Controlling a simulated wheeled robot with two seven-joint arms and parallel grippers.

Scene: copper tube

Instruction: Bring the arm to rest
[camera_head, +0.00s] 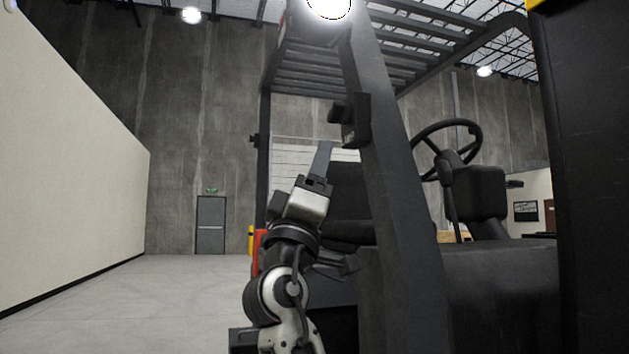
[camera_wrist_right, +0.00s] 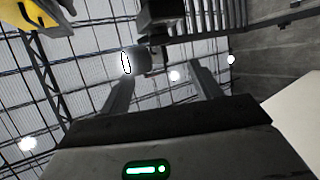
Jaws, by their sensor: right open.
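My right arm rises from the bottom centre of the head view, bent, with its white and black wrist upright. Its right gripper (camera_head: 322,158) points up; only one grey finger shows clearly from this side. In the right wrist view both fingers of the gripper (camera_wrist_right: 163,85) stand apart with nothing between them, facing the ceiling. A green light glows on the gripper body. My left gripper is in neither view. No copper tube shows in either view.
A dark forklift (camera_head: 385,215) with a steering wheel (camera_head: 445,150) and overhead guard (camera_head: 425,45) stands close behind and right of the arm. A pale wall (camera_head: 70,170) is at left. Grey floor (camera_head: 150,300) lies open toward a far door (camera_head: 210,225).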

